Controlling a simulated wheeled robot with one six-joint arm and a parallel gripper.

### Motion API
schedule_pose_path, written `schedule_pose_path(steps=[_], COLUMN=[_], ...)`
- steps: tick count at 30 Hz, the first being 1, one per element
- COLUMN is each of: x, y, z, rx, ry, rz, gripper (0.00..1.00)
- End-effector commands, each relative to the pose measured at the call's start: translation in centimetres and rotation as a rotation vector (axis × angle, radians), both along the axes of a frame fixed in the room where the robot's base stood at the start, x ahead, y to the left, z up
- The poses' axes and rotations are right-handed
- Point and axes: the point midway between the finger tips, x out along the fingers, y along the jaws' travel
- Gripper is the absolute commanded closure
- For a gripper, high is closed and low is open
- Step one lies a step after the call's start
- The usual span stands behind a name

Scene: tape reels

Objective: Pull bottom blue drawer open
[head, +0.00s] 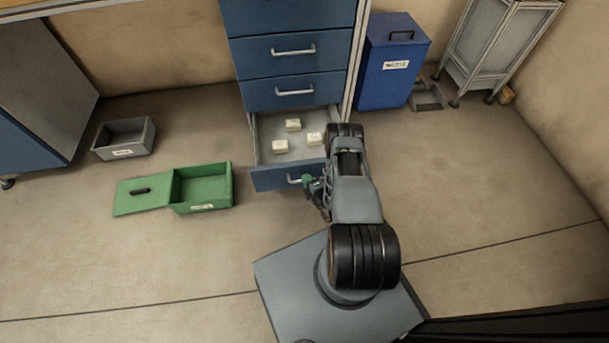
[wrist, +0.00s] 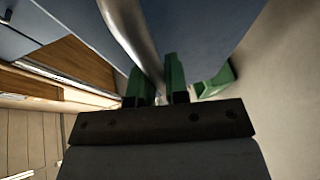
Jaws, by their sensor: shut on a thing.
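The bottom blue drawer (head: 268,181) of the blue cabinet (head: 290,55) stands pulled out. Its grey inside shows, with 3 small pale boxes (head: 280,146) lying in it. My gripper (head: 313,184), with green fingers, is at the drawer's front, at the right part of its silver handle (head: 295,181). In the wrist view the handle bar (wrist: 134,35) runs down between the two green fingers (wrist: 158,85), which are shut on it. The right end of the drawer front is hidden behind my arm.
A green bin (head: 205,188) with its lid (head: 142,196) beside it lies on the floor left of the drawer. A grey bin (head: 124,138) stands farther left. A blue waste bin (head: 393,75) and a grey wheeled cabinet (head: 490,50) stand at the back right. The right floor is clear.

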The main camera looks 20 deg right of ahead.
Motion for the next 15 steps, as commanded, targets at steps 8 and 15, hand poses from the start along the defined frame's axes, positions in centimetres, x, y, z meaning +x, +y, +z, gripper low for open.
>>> schedule_pose_path(steps=[8, 15], x=[-0.21, -0.18], y=[0.03, 0.03], z=[0.00, 0.00], rx=[0.000, 0.000], ry=[-0.001, -0.001], rz=[0.000, 0.000], gripper=[1.00, 0.76])
